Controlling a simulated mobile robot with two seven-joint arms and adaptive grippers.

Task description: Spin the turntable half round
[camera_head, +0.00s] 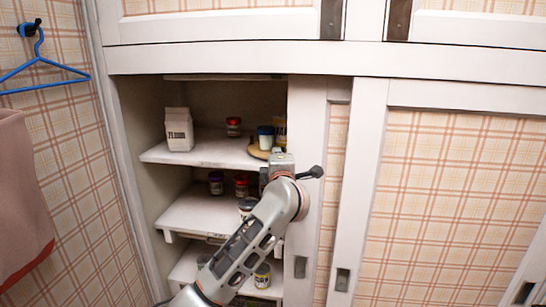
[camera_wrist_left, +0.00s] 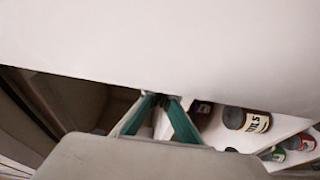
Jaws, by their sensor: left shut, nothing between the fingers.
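The turntable (camera_head: 256,153) is a round tan wooden disc on the top shelf of the open cabinet, near its right side. A jar with a blue lid (camera_head: 265,138) stands on it, with a yellowish container (camera_head: 280,131) beside it. The cabinet frame and my left arm hide part of the disc. My left gripper (camera_head: 272,163) is just in front of the shelf near the disc, mostly hidden by its own wrist. In the left wrist view its green fingers (camera_wrist_left: 161,98) meet at the tips, shut and empty, close to a broad white surface. My right gripper is out of view.
Several jars are on the lower shelves. A sliding door frame (camera_head: 303,200) closes the right side. A blue hanger (camera_head: 42,65) hangs at left.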

